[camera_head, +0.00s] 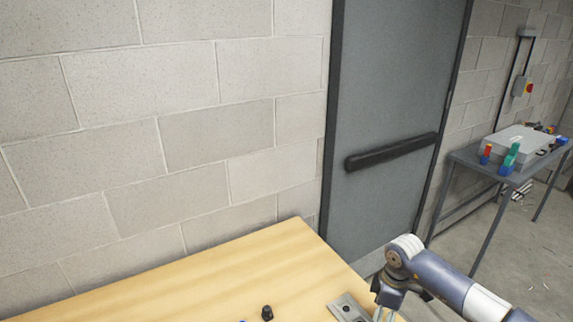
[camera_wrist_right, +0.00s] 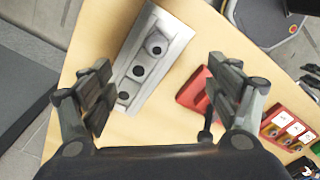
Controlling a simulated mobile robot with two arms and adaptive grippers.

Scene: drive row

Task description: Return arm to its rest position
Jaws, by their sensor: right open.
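My right arm (camera_head: 445,280) comes in from the lower right in the head view and reaches over the right edge of the wooden table. Its gripper (camera_head: 386,312) points down there and is partly cut off by the bottom edge. In the right wrist view the right gripper (camera_wrist_right: 158,95) is open, its two fingers wide apart with nothing between them. It is above the wooden table (camera_wrist_right: 160,120). A grey metal plate with round dark holes (camera_wrist_right: 140,62) lies below, nearer the left finger. My left gripper is not in view.
A red block (camera_wrist_right: 193,92) lies beside the right finger, and a red holder with white labels (camera_wrist_right: 290,130) is farther right. A small black part (camera_head: 267,313) stands on the table. A grey door (camera_head: 395,110) and a grey side table (camera_head: 470,158) with coloured items are behind.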

